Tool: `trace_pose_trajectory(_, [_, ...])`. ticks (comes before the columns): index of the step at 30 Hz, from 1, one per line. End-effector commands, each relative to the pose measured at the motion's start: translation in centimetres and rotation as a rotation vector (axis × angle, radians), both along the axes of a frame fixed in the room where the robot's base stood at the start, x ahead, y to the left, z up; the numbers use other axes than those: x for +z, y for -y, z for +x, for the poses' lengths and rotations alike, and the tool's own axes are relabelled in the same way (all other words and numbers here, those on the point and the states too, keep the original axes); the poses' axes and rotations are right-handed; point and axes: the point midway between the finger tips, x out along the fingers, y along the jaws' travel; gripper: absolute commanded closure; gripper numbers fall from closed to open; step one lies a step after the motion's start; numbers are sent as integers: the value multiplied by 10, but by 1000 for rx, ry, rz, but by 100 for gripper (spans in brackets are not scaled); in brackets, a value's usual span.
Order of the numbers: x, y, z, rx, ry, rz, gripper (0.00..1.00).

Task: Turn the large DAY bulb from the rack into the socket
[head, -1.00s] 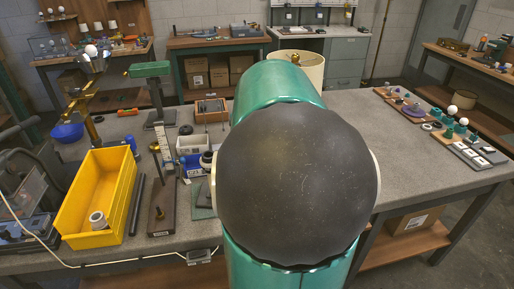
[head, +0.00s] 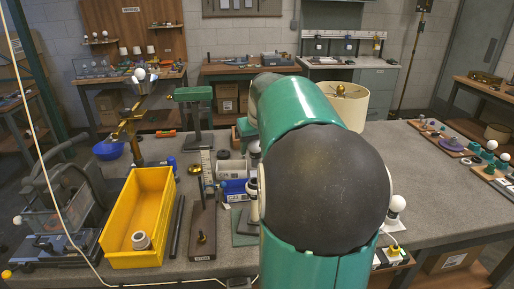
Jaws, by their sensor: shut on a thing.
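My own green arm with its dark round joint fills the middle of the head view and hides what lies behind it. My gripper's fingers do not show; a grey and dark upright piece at the arm's left edge may be part of my wrist. A white round bulb (head: 397,203) shows just right of the arm, above a small white base with a cord. Further right, a rack with teal cups (head: 487,156) holds white round bulbs (head: 492,145). No DAY label is readable, and I cannot tell which bulb is the large one. No socket shows clearly.
A yellow bin (head: 124,215) with a white ring-shaped part stands at the left front. A brass stand (head: 130,130), a green-topped stand (head: 193,95) and a blue bowl (head: 107,150) are behind it. A cream lampshade (head: 350,107) stands behind my arm. The right tabletop has free room.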

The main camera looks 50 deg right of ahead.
Motion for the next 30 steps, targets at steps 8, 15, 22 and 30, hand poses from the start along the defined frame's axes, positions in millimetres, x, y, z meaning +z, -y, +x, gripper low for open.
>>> trace_pose_trajectory(8, [-20, 1, -1, 0, 0, 0, 67])
trace_pose_trajectory(15, [-40, 0, 0, 0, 0, 1, 67])
trace_pose_trajectory(22, [-47, -1, 1, 0, 1, 0, 67])
trace_pose_trajectory(30, [-47, -2, 1, 1, 1, -1, 67])
